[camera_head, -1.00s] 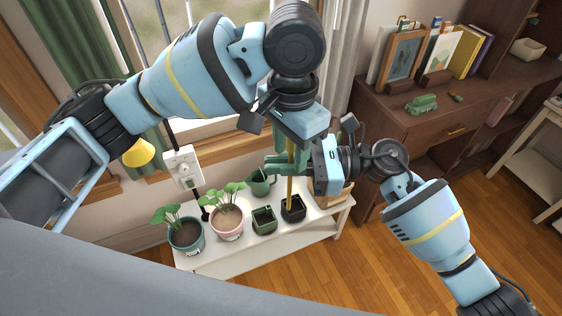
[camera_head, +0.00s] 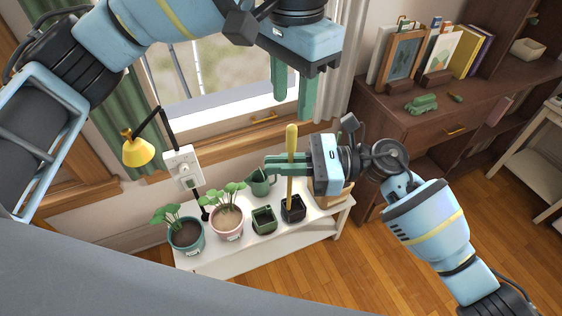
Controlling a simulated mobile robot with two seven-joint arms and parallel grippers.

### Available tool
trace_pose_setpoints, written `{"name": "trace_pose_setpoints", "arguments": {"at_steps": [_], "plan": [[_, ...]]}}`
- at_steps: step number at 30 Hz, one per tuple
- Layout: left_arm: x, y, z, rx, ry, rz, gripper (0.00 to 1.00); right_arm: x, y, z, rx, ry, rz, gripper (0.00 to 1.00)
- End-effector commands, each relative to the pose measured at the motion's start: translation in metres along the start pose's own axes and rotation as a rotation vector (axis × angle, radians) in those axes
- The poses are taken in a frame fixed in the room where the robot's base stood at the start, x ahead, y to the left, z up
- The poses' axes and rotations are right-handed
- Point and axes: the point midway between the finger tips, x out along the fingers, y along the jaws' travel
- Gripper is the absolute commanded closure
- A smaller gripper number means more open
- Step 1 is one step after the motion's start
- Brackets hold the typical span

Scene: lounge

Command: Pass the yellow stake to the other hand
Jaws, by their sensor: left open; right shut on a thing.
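The yellow stake (camera_head: 291,142) stands upright, its lower end at the black pot (camera_head: 293,208) on the white bench. My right gripper (camera_head: 280,164) comes in from the right with its green fingers shut on the stake, about halfway up. My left gripper (camera_head: 294,100) is higher, above and a little behind the stake's top in the picture. Its two green fingers point down, open and empty, apart from the stake. Whether the stake's lower end is inside the pot or just in front of it is hard to tell.
The white bench (camera_head: 222,262) also holds a teal pot plant (camera_head: 186,236), a pink pot plant (camera_head: 228,225), a small green pot (camera_head: 264,220) and a green watering can (camera_head: 260,184). A yellow lamp (camera_head: 138,151) hangs at left. A brown cabinet (camera_head: 440,140) stands at right.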

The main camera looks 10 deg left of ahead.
Motion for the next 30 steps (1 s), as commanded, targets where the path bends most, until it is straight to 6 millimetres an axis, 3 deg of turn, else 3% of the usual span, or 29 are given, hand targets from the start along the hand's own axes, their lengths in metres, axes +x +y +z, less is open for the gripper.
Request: {"name": "trace_pose_setpoints", "arguments": {"at_steps": [8,14,20,24,30], "plan": [[-0.006,0.0,0.0,0.001,-0.001,0.002,0.6,0.0,0.0,0.0,0.0,0.0,0.0,1.0],[0.015,-0.004,-0.018,-0.029,0.066,0.086,0.6,0.0,0.0,0.0,0.0,0.0,0.0,1.0],[0.074,-0.024,-0.071,-0.138,0.295,0.284,0.6,0.0,0.0,0.0,0.001,0.0,0.0,1.0],[0.122,-0.054,-0.103,-0.237,0.49,0.37,0.6,0.0,0.0,0.0,0.001,0.0,0.0,1.0],[0.193,-0.1,-0.12,-0.346,0.737,0.387,0.6,0.0,0.0,0.0,0.0,0.0,0.0,1.0]]}}
